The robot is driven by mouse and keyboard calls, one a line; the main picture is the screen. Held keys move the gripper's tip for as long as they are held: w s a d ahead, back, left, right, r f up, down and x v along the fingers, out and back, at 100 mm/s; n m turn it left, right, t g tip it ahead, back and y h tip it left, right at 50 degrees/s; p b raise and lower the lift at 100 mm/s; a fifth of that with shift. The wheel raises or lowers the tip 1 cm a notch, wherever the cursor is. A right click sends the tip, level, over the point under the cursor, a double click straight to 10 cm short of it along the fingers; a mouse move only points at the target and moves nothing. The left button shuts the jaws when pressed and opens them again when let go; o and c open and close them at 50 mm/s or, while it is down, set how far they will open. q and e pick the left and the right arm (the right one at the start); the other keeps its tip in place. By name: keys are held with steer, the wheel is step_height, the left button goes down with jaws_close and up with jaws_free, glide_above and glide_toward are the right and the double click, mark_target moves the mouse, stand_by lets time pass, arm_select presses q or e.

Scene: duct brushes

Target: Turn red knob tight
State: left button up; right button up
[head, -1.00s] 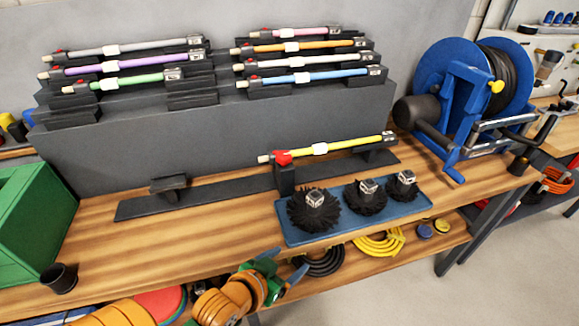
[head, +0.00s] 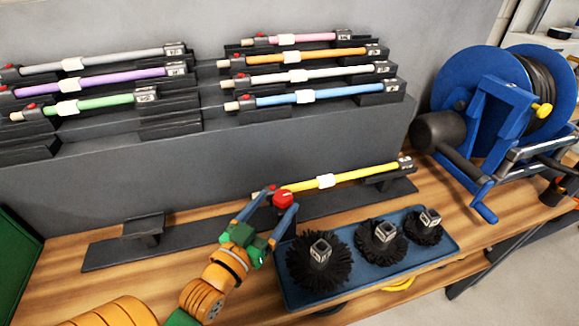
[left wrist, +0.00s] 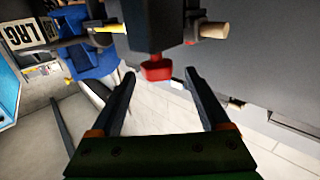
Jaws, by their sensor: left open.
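The red knob (head: 283,198) sits at the left end of the yellow rod (head: 345,177), which lies in a low black holder on the bench. In the left wrist view the red knob (left wrist: 157,68) shows ahead of the fingers, near the middle, under a dark block. My left gripper (head: 270,208) is at the knob, its two blue-grey fingers spread to either side of it in the head view. In the left wrist view the open fingers (left wrist: 160,100) have empty space between them. Whether they touch the knob cannot be told. My right gripper is not in view.
A blue tray (head: 285,285) with three black brushes stands right of my left gripper. A grey stepped rack (head: 250,140) of coloured rods rises behind. A blue hose reel (head: 480,110) stands at right. An empty black rest (head: 143,226) is at left.

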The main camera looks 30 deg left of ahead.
arm_select(q)
steer(key=shift+w+a, duration=0.15)
steer(key=shift+w, duration=0.2)
steer(key=shift+w+r, duration=0.15)
steer(key=shift+w, duration=0.2)
steer(key=w+p, duration=0.1)
steer(key=w, duration=0.3)
steer(key=shift+w, duration=0.65)
steer(key=shift+s, duration=0.1)
jaws_close()
